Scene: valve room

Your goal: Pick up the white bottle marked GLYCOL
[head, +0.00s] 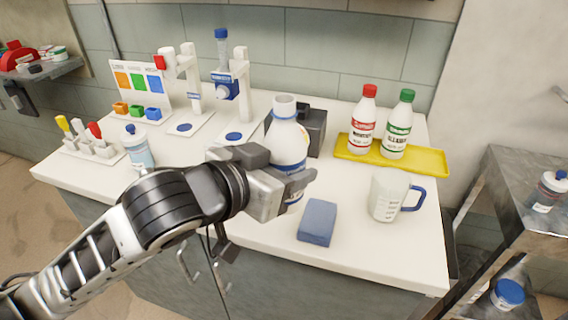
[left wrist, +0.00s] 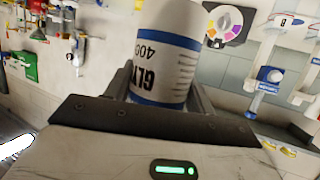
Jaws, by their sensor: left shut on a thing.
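The white bottle (head: 287,137) has a white cap and a blue band. It stands out in the middle of the head view, over the white counter (head: 262,220). In the left wrist view the bottle (left wrist: 168,55) shows part of its lettering, "GLY" and "400", with blue bands. My left gripper (head: 287,186) is shut on the bottle's lower body, one finger in front of it. The bottle's base is mostly hidden by the gripper, so I cannot tell whether it touches the counter. My right gripper is in neither view.
A blue block (head: 317,222) and a white mug (head: 388,196) with a blue handle are right of my gripper. A yellow tray (head: 430,161) holds a red-capped bottle (head: 363,120) and a green-capped bottle (head: 398,125). A blue-capped bottle (head: 138,148) stands left, near white valve stands (head: 240,85).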

